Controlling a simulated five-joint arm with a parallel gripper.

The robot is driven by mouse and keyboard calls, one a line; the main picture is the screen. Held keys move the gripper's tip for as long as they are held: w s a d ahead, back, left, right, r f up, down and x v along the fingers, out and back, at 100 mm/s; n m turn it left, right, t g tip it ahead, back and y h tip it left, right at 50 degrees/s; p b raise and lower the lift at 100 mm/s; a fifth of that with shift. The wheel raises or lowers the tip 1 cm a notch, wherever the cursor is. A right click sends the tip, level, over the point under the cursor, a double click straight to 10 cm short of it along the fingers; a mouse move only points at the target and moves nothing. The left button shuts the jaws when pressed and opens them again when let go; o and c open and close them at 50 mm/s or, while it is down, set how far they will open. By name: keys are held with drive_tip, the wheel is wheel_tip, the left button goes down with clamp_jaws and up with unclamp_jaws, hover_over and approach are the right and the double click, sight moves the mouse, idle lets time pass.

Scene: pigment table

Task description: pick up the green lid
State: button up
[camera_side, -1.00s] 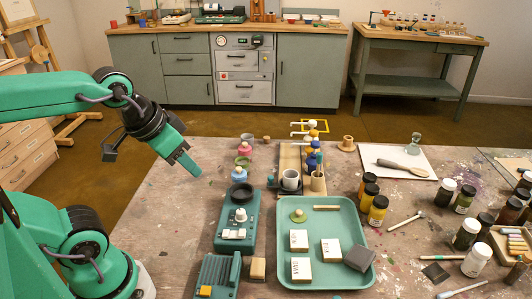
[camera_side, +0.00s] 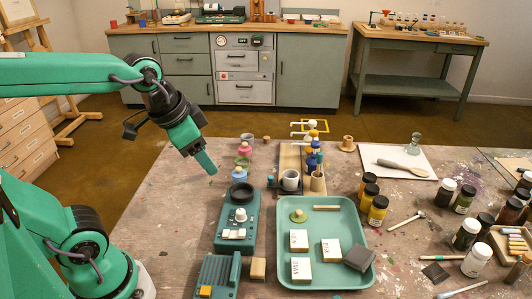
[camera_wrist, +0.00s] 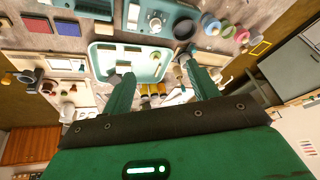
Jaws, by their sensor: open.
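The green lid (camera_side: 299,215), a small green disc with a tan knob, lies in the teal tray (camera_side: 371,245) toward its back left. In the side view my gripper (camera_side: 209,165) is in the air, to the left of the tray and behind it, well apart from the lid. In the wrist view my gripper (camera_wrist: 158,70) is open, with its two fingers spread and nothing between them.
The tray also holds white labelled boxes (camera_side: 330,250), a grey block (camera_side: 359,258) and a wooden stick (camera_side: 327,207). A teal scale (camera_side: 236,240) with a black dish (camera_side: 241,191) stands left of it. Small coloured jars (camera_side: 240,174) stand behind the scale. Dark bottles crowd the right.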

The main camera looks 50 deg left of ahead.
drive_tip(key=w+d+f+m+g, duration=0.1)
drive_tip(key=w+d+m, duration=0.1)
drive_tip(key=w+m, duration=0.45)
drive_tip(key=m+g, duration=0.4)
drive_tip(key=m, duration=0.8)
approach(299, 211)
drive_tip(key=shift+s+f, duration=0.2)
drive_tip(key=shift+s, duration=0.15)
drive_tip(key=shift+w+d+f+m, duration=0.2)
drive_tip(key=shift+w+f+m, duration=0.05)
drive_tip(key=shift+f+m, duration=0.25)
drive_tip(key=shift+a+f, duration=0.15)
drive_tip(key=shift+f, duration=3.7)
drive_tip(key=shift+s, duration=0.1)
clamp_jaws()
